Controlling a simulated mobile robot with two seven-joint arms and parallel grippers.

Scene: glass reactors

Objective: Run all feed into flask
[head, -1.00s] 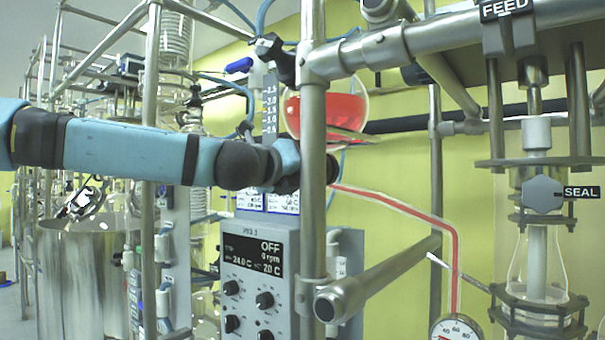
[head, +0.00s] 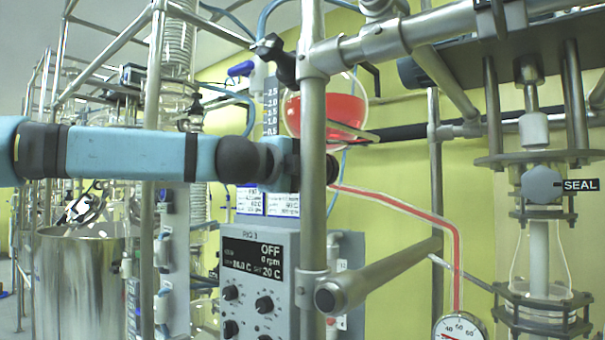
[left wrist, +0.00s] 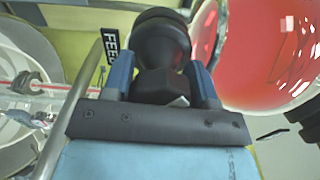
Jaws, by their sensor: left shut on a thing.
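A round glass vessel of red liquid (head: 345,108) sits behind the upright post in the head view. It also fills the right of the left wrist view (left wrist: 265,55). A red-filled line (head: 420,213) runs from behind the post, right and then down toward a dial. My left gripper (left wrist: 162,72) is shut on a black knob (left wrist: 160,40), one blue finger on each side. In the head view the post hides most of the grip; a dark round end (head: 333,170) shows just right of it. A FEED label (left wrist: 110,45) shows left of the knob.
The steel post (head: 312,120) and a slanting rail (head: 390,272) stand close to my left arm. A control box reading OFF (head: 262,265) is below it. A dial gauge (head: 460,328) and a stirrer shaft assembly with a SEAL label (head: 580,185) are at right.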

